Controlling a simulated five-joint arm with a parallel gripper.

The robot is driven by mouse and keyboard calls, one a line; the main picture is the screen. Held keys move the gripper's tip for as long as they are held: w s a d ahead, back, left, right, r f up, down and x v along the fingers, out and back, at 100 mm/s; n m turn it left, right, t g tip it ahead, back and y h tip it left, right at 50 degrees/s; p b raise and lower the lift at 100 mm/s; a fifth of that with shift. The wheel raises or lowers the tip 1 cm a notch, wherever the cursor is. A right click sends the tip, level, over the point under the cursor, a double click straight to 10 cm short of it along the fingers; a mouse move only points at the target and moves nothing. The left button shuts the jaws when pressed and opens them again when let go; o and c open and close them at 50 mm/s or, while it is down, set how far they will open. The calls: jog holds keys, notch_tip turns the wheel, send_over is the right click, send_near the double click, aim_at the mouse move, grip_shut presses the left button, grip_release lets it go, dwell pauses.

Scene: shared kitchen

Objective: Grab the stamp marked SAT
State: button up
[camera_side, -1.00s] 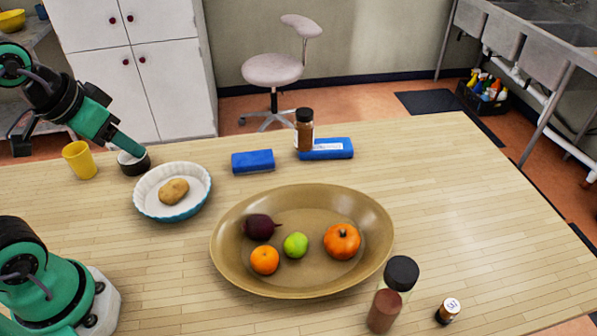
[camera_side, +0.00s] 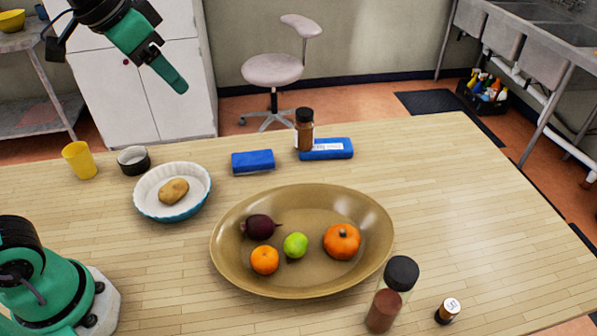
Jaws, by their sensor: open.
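A small stamp-like piece (camera_side: 447,310) with a dark and tan body and a pale round face lies at the front right of the table. Its face has dark marks that are too small to read, so I cannot tell if they say SAT. My green gripper (camera_side: 174,74) is at the upper left, raised above the far side of the table. It is open, with nothing seen in it, and is far from the stamp-like piece.
A jar of reddish powder (camera_side: 384,310) stands just left of the stamp-like piece. A large brown oval dish (camera_side: 225,262) with fruit and vegetables fills the middle. A white fluted dish (camera_side: 143,190), a dark cup (camera_side: 134,165), a yellow cup (camera_side: 79,160) and a spice jar (camera_side: 304,130) stand farther back.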

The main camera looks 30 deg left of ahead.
jog(key=w+d+r+m+h, duration=0.1)
jog(key=w+d+r+m, duration=0.2)
jog(key=w+d, duration=0.65)
jog(key=m+g+h, duration=0.2)
jog(key=m+g, duration=0.1)
jog(key=m, duration=0.6)
send_over(450, 306)
jog(key=s+a, duration=0.2)
notch_tip(450, 306, down, 9)
jog(key=shift+w+d+f, duration=0.1)
jog(key=shift+w+f, duration=0.1)
jog(key=shift+f, duration=3.65)
jog(key=shift+w+d+f, duration=0.1)
jog(key=shift+w+f, duration=0.1)
jog(key=shift+f, duration=3.6)
jog(key=shift+w+d+f, duration=0.1)
jog(key=shift+w+f, duration=0.1)
jog(key=shift+f, duration=3.65)
jog(key=shift+f, duration=0.15)
jog(key=shift+x, duration=2.45)
